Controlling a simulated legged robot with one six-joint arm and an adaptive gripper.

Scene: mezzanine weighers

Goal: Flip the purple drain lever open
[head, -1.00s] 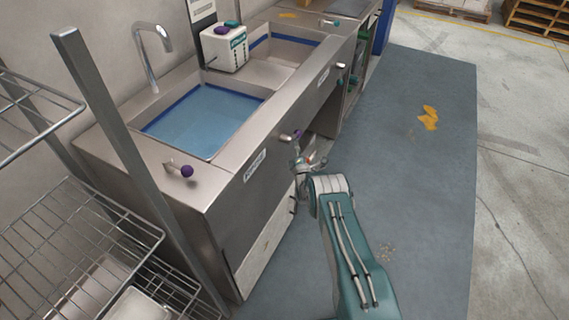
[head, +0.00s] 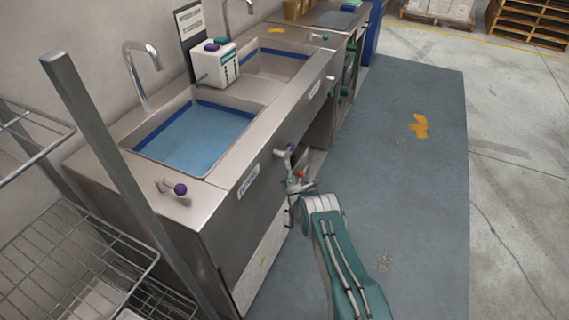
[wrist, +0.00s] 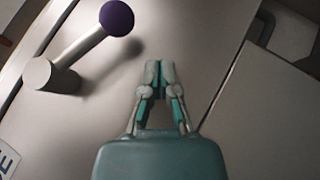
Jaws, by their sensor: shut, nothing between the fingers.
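A lever with a purple ball end (head: 291,148) sticks out from the front panel of the steel sink unit, below the water-filled left basin. In the wrist view its purple ball (wrist: 117,18) is at the upper left, on a grey rod angled from a round base. My gripper (wrist: 160,72) is shut and empty. Its fingertips are to the right of the rod and below the ball in that picture, with a visible gap. In the head view my gripper (head: 294,181) is just below the lever, partly hidden by my wrist.
Another purple-knobbed lever (head: 180,189) stands on the left countertop. A white box (head: 217,64) with purple and green buttons sits between the basins. A wire rack (head: 65,260) stands at the left. The grey floor mat (head: 410,170) at right is mostly clear.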

